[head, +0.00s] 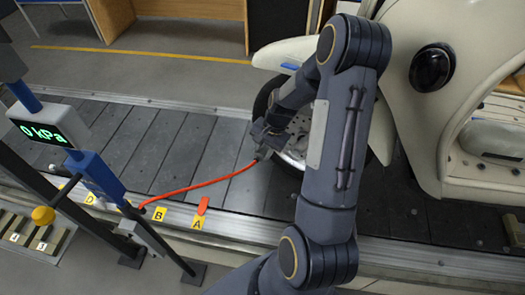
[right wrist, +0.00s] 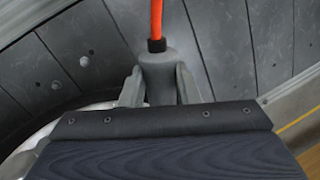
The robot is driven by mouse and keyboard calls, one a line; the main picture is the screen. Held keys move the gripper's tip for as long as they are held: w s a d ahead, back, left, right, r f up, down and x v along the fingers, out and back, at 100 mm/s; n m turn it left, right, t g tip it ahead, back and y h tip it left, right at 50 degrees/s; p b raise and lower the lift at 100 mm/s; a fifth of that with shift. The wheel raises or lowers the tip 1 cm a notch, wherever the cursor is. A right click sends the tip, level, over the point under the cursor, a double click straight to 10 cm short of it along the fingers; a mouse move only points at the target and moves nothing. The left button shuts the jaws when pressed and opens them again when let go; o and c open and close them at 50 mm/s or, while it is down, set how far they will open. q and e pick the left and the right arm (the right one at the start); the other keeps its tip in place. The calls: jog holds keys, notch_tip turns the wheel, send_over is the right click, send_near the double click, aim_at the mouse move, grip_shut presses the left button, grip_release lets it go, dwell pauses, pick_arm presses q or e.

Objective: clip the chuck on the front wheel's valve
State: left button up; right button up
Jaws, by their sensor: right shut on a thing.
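The scooter's front wheel (head: 295,157) stands on the conveyor, partly hidden behind my right arm. Its dark tyre (head: 261,102) shows at the left edge. My right gripper (head: 262,146) is at the wheel's left side, low in front of it. In the right wrist view the right gripper (right wrist: 160,92) is shut on the grey chuck (right wrist: 158,68), one finger on each side. The red hose (head: 205,184) runs from the chuck to the air station's post; it also shows in the wrist view (right wrist: 156,18). I cannot make out the valve. My left gripper is not in view.
The air station's gauge (head: 46,124) reads 0 kPa. A yellow knob (head: 43,215) stands at the lower left. The slats (head: 150,135) left of the wheel are bare. The cream scooter body (head: 420,110) fills the right.

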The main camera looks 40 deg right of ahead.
jog(key=shift+w+d, duration=0.15)
jog(key=shift+d, duration=0.25)
jog(key=o, duration=1.2)
jog(key=shift+c, duration=0.2)
jog(key=shift+r, duration=0.3)
notch_tip(320, 180, up, 3)
jog(key=shift+p, duration=0.4)
jog(key=s+a+r+p, duration=0.2)
jog(key=s+a+r, duration=0.7)
jog(key=s, duration=0.1)
jog(key=shift+s+a+r+p, duration=0.15)
jog(key=shift+a+p, duration=0.15)
jog(key=shift+p, duration=0.05)
jog(key=shift+r, duration=0.1)
